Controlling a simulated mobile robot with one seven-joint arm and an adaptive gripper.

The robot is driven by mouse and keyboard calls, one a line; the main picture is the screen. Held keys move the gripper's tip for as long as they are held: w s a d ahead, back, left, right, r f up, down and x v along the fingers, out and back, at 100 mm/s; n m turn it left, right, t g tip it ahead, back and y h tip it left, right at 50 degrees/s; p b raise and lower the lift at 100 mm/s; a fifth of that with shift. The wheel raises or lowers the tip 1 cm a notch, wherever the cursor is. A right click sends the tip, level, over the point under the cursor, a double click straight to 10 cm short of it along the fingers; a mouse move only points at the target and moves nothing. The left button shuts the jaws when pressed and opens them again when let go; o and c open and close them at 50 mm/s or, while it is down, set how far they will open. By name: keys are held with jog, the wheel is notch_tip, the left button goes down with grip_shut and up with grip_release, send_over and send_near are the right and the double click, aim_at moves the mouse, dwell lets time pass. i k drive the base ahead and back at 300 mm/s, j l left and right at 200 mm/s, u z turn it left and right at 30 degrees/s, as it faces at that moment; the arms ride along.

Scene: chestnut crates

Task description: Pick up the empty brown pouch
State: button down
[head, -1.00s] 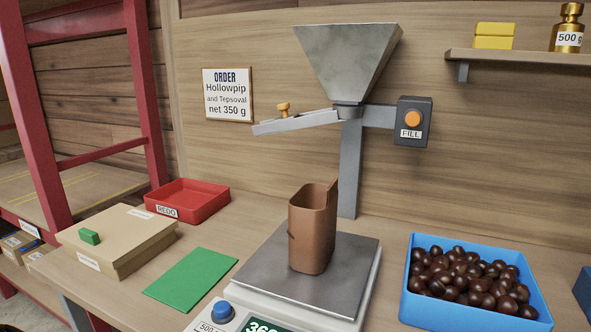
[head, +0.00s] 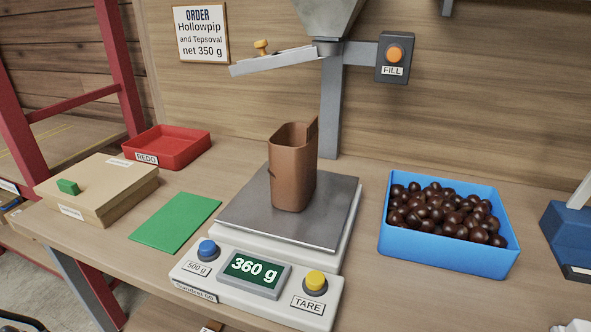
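The brown pouch (head: 292,175) stands upright and open-topped on the metal plate of the scale (head: 330,225). Only part of its inner wall shows, and I cannot see whether anything lies inside. The scale's display (head: 255,269) reads 360 g. No gripper that I can make out is in view, and nothing is touching the pouch.
A grey hopper with a sloping chute (head: 285,58) stands behind the pouch. A blue crate of chestnuts (head: 440,257) is to the right. A green mat (head: 175,222), a tan box (head: 95,190) and a red REDO tray (head: 168,150) are to the left.

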aim_at(293, 149)
jog(key=u, duration=1.3)
jog(key=k+l, duration=0.15)
jog(key=l, duration=0.2)
jog(key=k+l+u, duration=0.15)
jog(key=l, duration=0.2)
jog(key=k+l, duration=0.1)
jog(key=l, duration=0.2)
jog(key=k+l+u, duration=0.15)
jog(key=l, duration=0.2)
